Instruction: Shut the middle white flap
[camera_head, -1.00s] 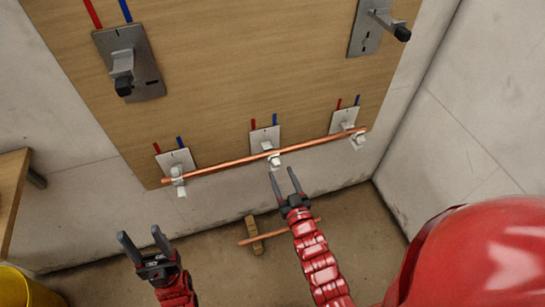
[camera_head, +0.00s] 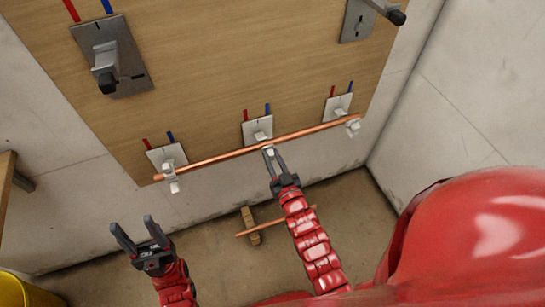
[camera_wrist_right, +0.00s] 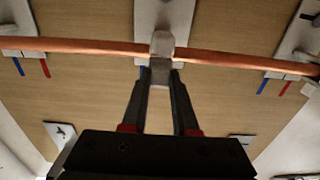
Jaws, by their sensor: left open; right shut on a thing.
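The middle white flap (camera_head: 268,148) is at the middle bracket (camera_head: 257,129), where the copper pipe (camera_head: 220,156) runs. My right gripper (camera_head: 269,155) is at this flap from below. In the right wrist view the gripper (camera_wrist_right: 160,72) is shut on the lower end of the flap (camera_wrist_right: 162,44), which stands across the front of the pipe (camera_wrist_right: 90,46). I cannot tell whether the flap is fully closed. My left gripper (camera_head: 131,232) is open and empty at lower left, well away from the board.
A left white flap (camera_head: 173,186) and a right white flap (camera_head: 353,130) sit near the pipe's ends. Grey brackets with black-tipped levers (camera_head: 107,80) are higher on the wooden board (camera_head: 230,60). A wooden block with a rod (camera_head: 250,225) lies on the floor.

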